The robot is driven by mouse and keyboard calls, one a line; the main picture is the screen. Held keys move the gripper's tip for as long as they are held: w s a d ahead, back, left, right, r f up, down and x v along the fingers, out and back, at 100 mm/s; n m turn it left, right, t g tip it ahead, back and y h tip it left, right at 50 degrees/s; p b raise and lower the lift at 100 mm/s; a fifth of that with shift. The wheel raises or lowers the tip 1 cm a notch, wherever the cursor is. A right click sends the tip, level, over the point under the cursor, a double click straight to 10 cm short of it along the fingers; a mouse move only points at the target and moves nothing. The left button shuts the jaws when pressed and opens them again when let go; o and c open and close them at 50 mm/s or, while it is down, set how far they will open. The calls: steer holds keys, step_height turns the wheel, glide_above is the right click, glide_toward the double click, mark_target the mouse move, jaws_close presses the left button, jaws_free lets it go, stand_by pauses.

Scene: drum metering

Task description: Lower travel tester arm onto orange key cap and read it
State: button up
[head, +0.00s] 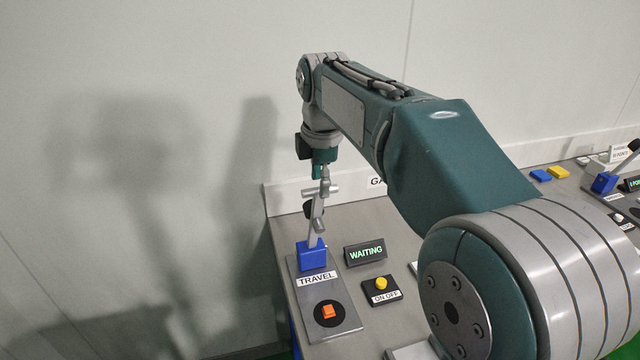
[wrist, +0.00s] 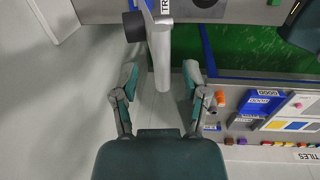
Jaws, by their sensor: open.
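The travel tester stands at the left end of the grey bench, with a blue block (head: 312,254) and a TRAVEL label. Its grey metal arm (head: 318,228) is raised, with a black knob (head: 308,210) on its side. The orange key cap (head: 329,311) sits on a black round pad below, clear of the arm. The WAITING display (head: 366,251) is lit green. My gripper (head: 321,172) is open at the upper end of the tester arm. In the wrist view the tester arm (wrist: 162,50) reaches between my open fingers (wrist: 160,88), with gaps visible on both sides.
A yellow ON/OFF button (head: 381,283) is right of the tester plate (head: 344,327). A wall stands close behind and left of the bench. Blue and yellow blocks (head: 541,175) and another lever station (head: 606,182) are at the right. My arm hides the bench middle.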

steer(key=shift+f, duration=0.6)
steer(key=shift+c, duration=0.3)
jaws_close()
steer(key=shift+s, duration=0.1)
